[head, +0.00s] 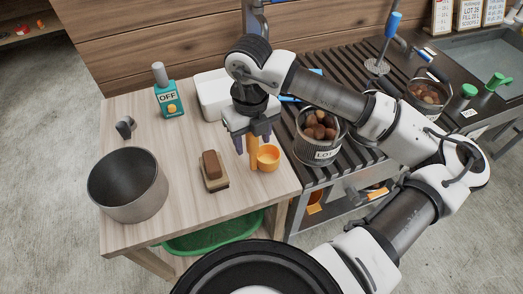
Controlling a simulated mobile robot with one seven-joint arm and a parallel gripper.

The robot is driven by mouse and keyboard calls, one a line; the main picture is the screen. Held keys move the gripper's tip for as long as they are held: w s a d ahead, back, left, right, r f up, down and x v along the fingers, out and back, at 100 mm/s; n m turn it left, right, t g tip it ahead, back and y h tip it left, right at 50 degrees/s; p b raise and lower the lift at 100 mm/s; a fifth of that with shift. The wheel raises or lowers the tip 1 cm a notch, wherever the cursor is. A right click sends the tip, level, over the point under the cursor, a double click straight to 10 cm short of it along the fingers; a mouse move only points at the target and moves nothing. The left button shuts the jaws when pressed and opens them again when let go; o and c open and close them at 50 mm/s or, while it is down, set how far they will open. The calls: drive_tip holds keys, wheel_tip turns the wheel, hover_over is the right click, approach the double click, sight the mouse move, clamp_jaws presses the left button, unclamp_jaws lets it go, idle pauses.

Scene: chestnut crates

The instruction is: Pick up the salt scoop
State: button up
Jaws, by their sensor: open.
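An orange scoop (268,158), which I take for the salt scoop, is near the right edge of the light wooden table (190,215). Its round cup faces up, and its upright handle is to the left of the cup. My gripper (252,142) points down over the scoop, with its fingers apart and the handle between them in this view. I cannot tell whether either finger touches the handle. Part of the handle's top is hidden by the gripper.
A brown-topped brush or block (212,171) lies just left of the scoop. A basket of chestnuts (318,152) stands close on the right.

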drive_tip(key=shift+f, duration=0.9)
drive_tip(key=shift+c, duration=0.2)
clamp_jaws()
drive_tip(key=shift+r, duration=0.15)
